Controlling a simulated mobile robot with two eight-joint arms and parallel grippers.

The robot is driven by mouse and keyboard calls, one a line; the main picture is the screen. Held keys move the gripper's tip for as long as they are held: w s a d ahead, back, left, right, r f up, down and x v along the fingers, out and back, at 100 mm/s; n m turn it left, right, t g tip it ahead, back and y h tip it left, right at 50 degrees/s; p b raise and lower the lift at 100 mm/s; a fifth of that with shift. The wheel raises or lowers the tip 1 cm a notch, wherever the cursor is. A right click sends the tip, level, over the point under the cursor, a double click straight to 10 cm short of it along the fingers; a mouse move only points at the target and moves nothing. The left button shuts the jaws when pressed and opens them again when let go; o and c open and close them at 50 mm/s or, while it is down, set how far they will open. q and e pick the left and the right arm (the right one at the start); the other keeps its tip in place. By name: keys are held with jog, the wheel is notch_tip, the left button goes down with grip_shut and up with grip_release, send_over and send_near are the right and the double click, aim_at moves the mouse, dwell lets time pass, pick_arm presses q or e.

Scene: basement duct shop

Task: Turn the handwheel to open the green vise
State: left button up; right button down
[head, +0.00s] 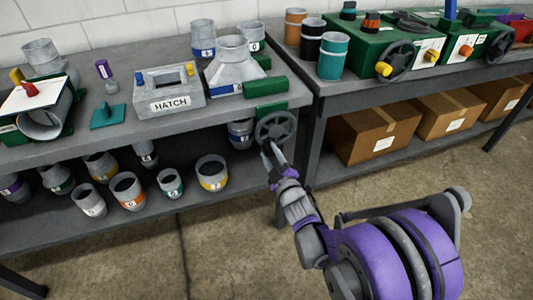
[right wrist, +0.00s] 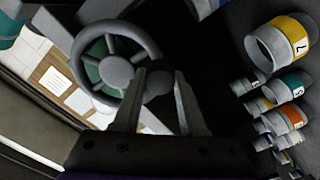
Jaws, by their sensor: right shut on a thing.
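The green vise (head: 266,87) is mounted at the front right corner of the left bench, with two green blocks showing. Its dark grey spoked handwheel (head: 276,127) hangs at the bench's front edge. The handwheel also shows large in the right wrist view (right wrist: 117,68), with green behind its spokes. My right gripper (head: 268,148) reaches up from below to the wheel's lower left rim. In the right wrist view its two fingers (right wrist: 160,82) are around a dark part at the wheel's rim, partly hidden between them. My left gripper is not in view.
A grey HATCH box (head: 168,96), a duct hood (head: 236,65) and other fittings stand on the left bench. Several labelled duct collars sit on the shelf below. The right bench holds green machines (head: 385,45), with cardboard boxes (head: 375,132) underneath. The floor in front is clear.

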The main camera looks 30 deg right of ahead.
aim_at(295, 127)
jog(key=d+n, duration=0.2)
jog(key=n, duration=0.2)
jog(key=s+d+n, duration=0.1)
jog(key=d+n, duration=0.1)
jog(key=n, duration=0.2)
jog(key=d+n, duration=0.2)
jog(key=n, duration=0.1)
jog(key=shift+s+f+n, duration=0.15)
jog(key=shift+s+n, duration=0.1)
jog(key=shift+n, duration=0.15)
jog(key=d+r+n+p, duration=0.1)
jog(key=n, duration=0.2)
jog(key=d+r+n+p, duration=0.1)
jog(key=n, duration=0.2)
jog(key=d+r+n, duration=0.1)
jog(key=r+n, duration=0.1)
jog(key=n, duration=0.1)
jog(key=shift+s+n+p, duration=0.35)
jog(key=shift+n+p, duration=0.05)
jog(key=shift+r+n+p, duration=0.2)
jog(key=shift+r+n, duration=0.15)
jog(key=shift+n, duration=0.35)
jog(key=shift+r+n+p, duration=0.2)
jog(key=shift+r+n, duration=0.1)
jog(key=shift+n, duration=0.4)
jog(key=shift+c, duration=2.2)
grip_release()
